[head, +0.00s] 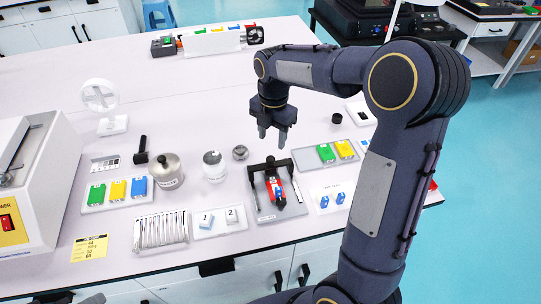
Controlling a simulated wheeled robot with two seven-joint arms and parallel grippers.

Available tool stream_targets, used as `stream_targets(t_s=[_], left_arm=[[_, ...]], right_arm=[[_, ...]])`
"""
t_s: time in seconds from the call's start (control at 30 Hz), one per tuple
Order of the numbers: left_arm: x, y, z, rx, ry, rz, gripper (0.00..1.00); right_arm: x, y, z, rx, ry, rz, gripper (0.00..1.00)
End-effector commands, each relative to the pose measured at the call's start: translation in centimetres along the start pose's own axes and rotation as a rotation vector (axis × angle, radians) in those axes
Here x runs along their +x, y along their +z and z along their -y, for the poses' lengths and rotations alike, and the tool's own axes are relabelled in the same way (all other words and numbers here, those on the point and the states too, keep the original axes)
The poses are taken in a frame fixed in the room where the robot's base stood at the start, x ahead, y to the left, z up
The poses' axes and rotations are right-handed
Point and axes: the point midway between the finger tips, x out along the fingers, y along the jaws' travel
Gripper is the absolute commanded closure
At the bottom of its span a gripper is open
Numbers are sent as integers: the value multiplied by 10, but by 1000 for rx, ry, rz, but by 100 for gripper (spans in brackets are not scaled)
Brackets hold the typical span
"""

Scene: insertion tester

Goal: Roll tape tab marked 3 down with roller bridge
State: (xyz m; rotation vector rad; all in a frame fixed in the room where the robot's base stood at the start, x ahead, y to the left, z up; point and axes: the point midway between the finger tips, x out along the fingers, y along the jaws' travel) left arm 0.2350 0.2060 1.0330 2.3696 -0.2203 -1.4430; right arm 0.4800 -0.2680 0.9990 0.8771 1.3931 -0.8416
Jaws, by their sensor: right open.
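A black bridge-shaped frame (271,164), which looks like the roller bridge, stands at the back of a grey plate (292,211). A red, black and blue piece (277,193) lies on the plate in front of it. A white card (218,228) to the left carries tabs marked 1 (206,217) and 2 (232,214). I cannot make out a tab marked 3. My right gripper (273,137) is open and empty, pointing down above and behind the bridge, apart from it. My left gripper is not in view.
Left of the bridge stand a small metal cup (240,153), a white jar (214,165) and a metal canister (168,171). Trays of coloured blocks lie left (117,201) and right (322,163). A rack of metal tools (160,231) is at the front.

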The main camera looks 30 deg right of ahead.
Motion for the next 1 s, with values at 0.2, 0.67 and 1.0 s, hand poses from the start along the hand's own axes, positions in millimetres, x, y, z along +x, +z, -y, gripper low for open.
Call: stream_targets(t_s=[0.2,0.67,1.0], left_arm=[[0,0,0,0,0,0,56],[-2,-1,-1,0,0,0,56],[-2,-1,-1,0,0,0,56]], right_arm=[[19,4,-7,-89,-25,10,53],[81,4,-6,-85,-22,8,53],[85,4,-6,-84,-20,9,55]])
